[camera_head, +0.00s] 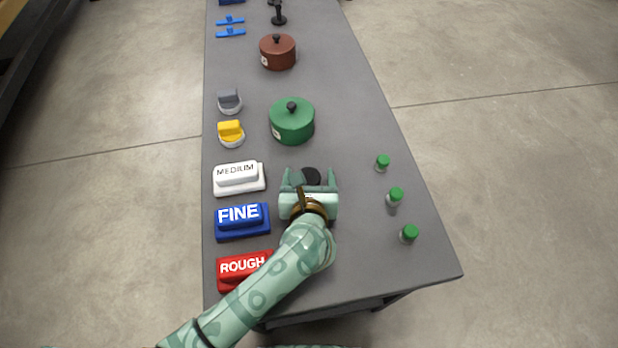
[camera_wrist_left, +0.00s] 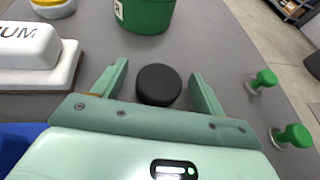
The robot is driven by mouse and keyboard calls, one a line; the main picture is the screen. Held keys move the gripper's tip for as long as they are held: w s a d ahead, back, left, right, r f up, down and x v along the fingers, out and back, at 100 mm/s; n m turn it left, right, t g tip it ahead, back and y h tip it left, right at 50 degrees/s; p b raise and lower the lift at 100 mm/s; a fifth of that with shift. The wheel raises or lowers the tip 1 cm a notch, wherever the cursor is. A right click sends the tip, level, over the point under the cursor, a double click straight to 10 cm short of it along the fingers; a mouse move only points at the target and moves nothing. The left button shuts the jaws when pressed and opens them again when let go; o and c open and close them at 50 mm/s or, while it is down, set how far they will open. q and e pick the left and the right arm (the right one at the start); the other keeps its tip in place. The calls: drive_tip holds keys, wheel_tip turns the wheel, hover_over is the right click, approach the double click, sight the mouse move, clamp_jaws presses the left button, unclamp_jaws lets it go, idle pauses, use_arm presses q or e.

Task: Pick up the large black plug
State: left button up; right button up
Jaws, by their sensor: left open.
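The large black plug (camera_head: 311,175) is a short round black piece on the grey table, in front of the green pot. In the left wrist view the plug (camera_wrist_left: 158,85) lies between the two fingers, with a gap visible on each side. My left gripper (camera_head: 309,174) is open, its fingers on either side of the plug and its palm hiding the plug's near edge in the head view. In the left wrist view the open gripper (camera_wrist_left: 158,82) shows both pale green fingers. My right gripper does not show.
A green pot (camera_head: 292,122) stands just beyond the plug. White MEDIUM (camera_head: 239,180), blue FINE (camera_head: 242,222) and red ROUGH (camera_head: 240,272) blocks line the left edge. Green-capped bottles (camera_head: 395,196) stand to the right. Table between the gripper and the bottles is clear.

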use_arm(q)
drive_tip(key=c, duration=1.1)
drive_tip(key=shift+o, duration=0.2)
drive_tip(key=shift+r, duration=0.1)
